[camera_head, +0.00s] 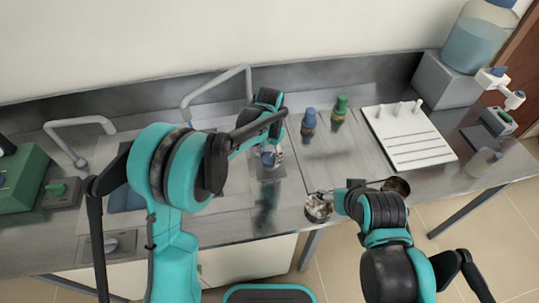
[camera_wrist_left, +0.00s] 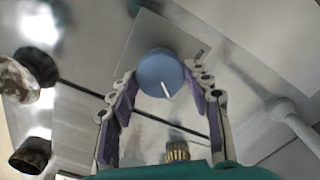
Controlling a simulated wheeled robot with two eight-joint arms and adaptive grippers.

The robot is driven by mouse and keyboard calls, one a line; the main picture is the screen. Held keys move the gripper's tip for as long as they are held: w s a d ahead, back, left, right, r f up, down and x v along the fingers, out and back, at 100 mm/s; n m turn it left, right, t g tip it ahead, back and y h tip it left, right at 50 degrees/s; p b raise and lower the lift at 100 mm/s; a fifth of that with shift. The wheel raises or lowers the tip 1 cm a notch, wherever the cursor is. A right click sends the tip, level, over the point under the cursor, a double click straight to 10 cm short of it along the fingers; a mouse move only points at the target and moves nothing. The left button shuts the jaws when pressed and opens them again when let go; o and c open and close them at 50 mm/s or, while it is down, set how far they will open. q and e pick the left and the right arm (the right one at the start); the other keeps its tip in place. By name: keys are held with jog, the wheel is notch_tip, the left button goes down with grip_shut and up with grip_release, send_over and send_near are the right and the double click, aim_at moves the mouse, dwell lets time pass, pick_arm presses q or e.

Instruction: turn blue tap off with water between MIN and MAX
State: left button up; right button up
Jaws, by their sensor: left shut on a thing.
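The blue tap (camera_head: 268,159) is a round knob on the metal counter; in the left wrist view its blue top (camera_wrist_left: 160,72) carries a white pointer line. My left gripper (camera_head: 272,152) comes down over it. In the left wrist view, the purple-padded fingers of this gripper (camera_wrist_left: 160,80) are shut on the knob, one on each side. My right gripper (camera_head: 352,190) is near the counter's front edge, to the right of the knob; its fingers are too unclear to judge. The water level and any MIN and MAX marks cannot be made out.
Two bent metal spouts (camera_head: 215,84) (camera_head: 80,122) stand at the back left. Two small bottles, blue-capped (camera_head: 308,122) and green-capped (camera_head: 339,109), stand behind the right gripper. A white pegged board (camera_head: 410,140) and a large water container (camera_head: 478,40) are at the right.

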aim_at(269, 158)
pick_arm(q)
jog(key=m, duration=0.5)
jog(key=shift+m, duration=2.6)
jog(key=o, duration=1.2)
jog(key=shift+c, duration=0.2)
jog(key=shift+r, duration=0.1)
notch_tip(269, 158, up, 12)
jog(key=shift+a, duration=0.1)
